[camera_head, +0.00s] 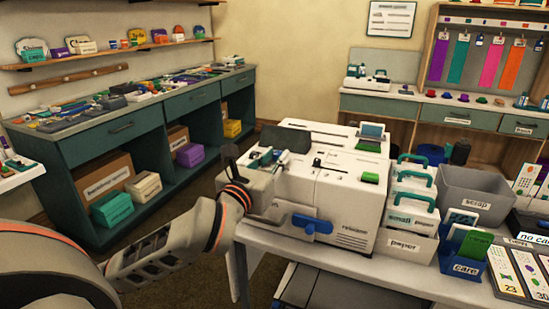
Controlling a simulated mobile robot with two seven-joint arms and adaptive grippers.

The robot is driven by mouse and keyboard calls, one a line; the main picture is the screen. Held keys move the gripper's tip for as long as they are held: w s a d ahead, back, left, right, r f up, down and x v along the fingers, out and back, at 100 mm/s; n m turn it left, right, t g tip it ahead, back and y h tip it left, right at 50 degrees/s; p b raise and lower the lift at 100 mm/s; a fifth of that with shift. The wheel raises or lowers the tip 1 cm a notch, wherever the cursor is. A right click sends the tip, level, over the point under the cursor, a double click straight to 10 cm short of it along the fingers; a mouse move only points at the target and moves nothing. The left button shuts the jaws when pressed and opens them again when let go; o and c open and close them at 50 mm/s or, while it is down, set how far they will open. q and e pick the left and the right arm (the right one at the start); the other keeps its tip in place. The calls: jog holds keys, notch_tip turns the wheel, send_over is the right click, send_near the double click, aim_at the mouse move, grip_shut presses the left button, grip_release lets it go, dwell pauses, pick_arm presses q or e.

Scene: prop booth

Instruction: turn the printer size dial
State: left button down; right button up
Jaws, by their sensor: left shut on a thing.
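The white printer (340,205) stands on the light table, with a blue lever (312,225) and the word "release" on its front. Green and dark parts show on its top. My left arm comes in from the left, and my left gripper (258,165) is at the printer's left end, against its upper side. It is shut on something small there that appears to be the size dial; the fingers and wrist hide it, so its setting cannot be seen. My right gripper is not in view.
Right of the printer stand a white bin (404,246) labelled "paper", small packs with green handles, a grey scrap bin (475,192) and a blue card holder (462,264). A green counter (90,147) with many props runs along the left wall. Floor shows between counter and table.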

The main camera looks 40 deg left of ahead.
pick_arm(q)
jog(key=c, duration=1.8)
grip_release()
